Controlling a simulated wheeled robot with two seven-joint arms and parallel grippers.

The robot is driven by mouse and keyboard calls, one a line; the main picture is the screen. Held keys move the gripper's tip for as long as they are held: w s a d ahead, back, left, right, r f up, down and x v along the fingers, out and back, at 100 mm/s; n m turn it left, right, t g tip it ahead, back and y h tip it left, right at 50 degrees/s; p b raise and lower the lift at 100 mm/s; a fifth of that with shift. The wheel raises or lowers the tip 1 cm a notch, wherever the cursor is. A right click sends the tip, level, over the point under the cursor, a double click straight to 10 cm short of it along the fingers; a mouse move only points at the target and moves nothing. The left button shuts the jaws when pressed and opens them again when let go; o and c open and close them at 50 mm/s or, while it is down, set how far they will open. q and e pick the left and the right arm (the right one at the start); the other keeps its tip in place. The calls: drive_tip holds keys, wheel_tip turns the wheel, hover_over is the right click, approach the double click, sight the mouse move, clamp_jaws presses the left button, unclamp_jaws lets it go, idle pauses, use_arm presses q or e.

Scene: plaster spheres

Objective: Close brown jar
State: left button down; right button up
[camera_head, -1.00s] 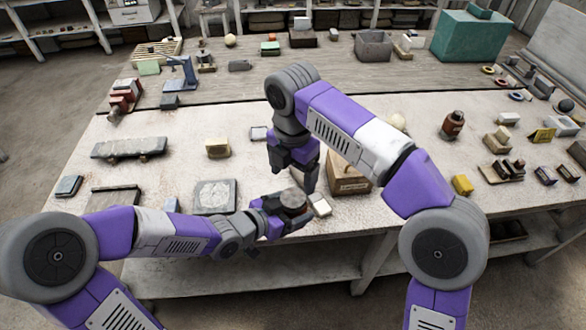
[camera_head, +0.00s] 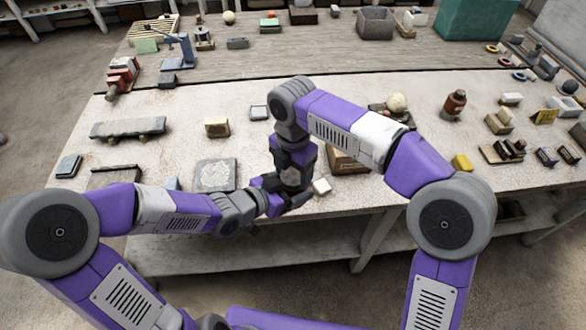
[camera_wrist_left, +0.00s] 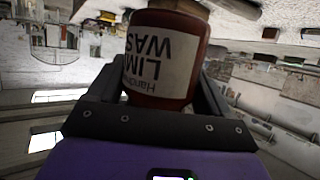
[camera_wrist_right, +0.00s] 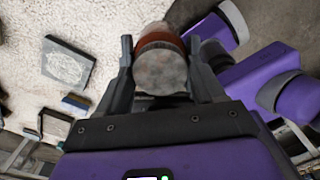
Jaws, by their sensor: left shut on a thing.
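The brown jar (camera_wrist_left: 165,60) is held in my left gripper (camera_head: 287,190), above the table's front part. Its pale "LIME WASH" label faces the left wrist camera. In the right wrist view a round, mottled grey lid (camera_wrist_right: 161,70) covers the jar's end, with brown glass behind it. My right gripper (camera_head: 293,166) points down from above at the jar. Its two fingers (camera_wrist_right: 161,60) stand on either side of the lid. Whether they press on it, I cannot tell. In the head view the jar is mostly hidden between the grippers.
A wooden box (camera_head: 345,160) stands just right of the grippers, with a small white block (camera_head: 322,186) in front. A grey slab (camera_head: 215,174) lies to the left. Another brown bottle (camera_head: 455,104) stands farther right. The table's front edge is close below the grippers.

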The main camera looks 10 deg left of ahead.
drive_tip(key=c, duration=0.7)
drive_tip(key=m, duration=0.5)
drive_tip(key=shift+m, duration=0.3)
drive_tip(key=m, duration=0.4)
drive_tip(key=o, duration=1.2)
drive_tip(key=shift+r, duration=2.25)
drive_tip(key=shift+c, duration=0.6)
